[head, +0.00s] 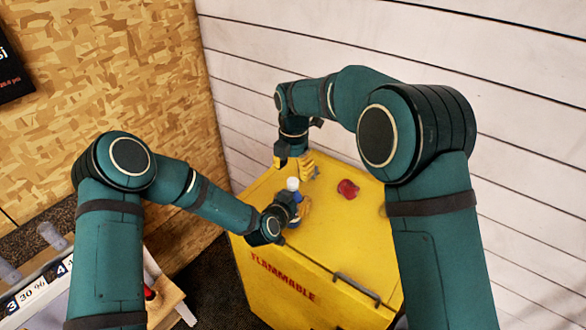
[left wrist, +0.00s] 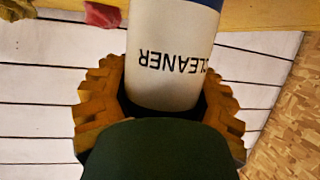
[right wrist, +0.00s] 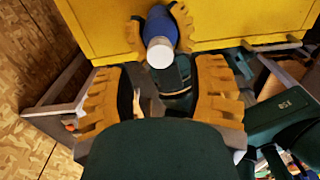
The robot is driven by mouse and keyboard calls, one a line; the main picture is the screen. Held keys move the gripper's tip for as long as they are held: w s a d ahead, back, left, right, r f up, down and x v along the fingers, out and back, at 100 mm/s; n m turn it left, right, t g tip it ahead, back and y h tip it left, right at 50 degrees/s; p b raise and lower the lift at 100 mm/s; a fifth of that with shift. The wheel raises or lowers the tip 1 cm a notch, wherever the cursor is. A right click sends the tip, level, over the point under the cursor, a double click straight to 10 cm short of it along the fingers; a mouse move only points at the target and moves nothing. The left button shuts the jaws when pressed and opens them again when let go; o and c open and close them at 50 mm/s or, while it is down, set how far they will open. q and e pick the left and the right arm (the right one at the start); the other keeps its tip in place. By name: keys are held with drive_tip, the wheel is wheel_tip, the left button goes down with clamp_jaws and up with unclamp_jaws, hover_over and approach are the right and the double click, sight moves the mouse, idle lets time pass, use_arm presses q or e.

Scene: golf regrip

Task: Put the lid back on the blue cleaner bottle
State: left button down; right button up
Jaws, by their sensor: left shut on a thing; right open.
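The blue cleaner bottle (head: 295,196) is upright over the yellow cabinet top, with a white round end on top; I cannot tell whether its base touches the cabinet. Its white label reading CLEANER (left wrist: 172,50) fills the middle of the left wrist view, upside down. My left gripper (head: 302,207) is shut around the bottle's body. My right gripper (head: 296,165) is open and empty, just beyond the bottle. In the right wrist view the bottle's white end (right wrist: 160,53) shows ahead of the open fingers (right wrist: 160,95), apart from them. I see no separate loose lid.
A yellow cabinet (head: 345,235) marked FLAMMABLE stands under both grippers. A crumpled red cloth-like thing (head: 348,189) lies on its top, right of the bottle. White plank wall (head: 300,40) is behind. A workbench (head: 165,295) stands at lower left.

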sight(293, 180)
drive_tip(key=shift+s+a+r+n, duration=0.15)
drive_tip(key=shift+r+n, duration=0.2)
drive_tip(key=shift+n, duration=0.65)
drive_tip(key=shift+w+d+r+n, duration=0.1)
drive_tip(key=shift+r+n, duration=0.55)
drive_tip(key=shift+r, duration=0.05)
drive_tip(key=shift+w+d+r+n, duration=0.1)
drive_tip(key=shift+r+n, duration=0.55)
drive_tip(key=shift+r, duration=0.05)
drive_tip(key=shift+f, duration=0.1)
drive_tip(key=shift+s+a+f, duration=0.1)
drive_tip(key=shift+f, duration=3.85)
clamp_jaws()
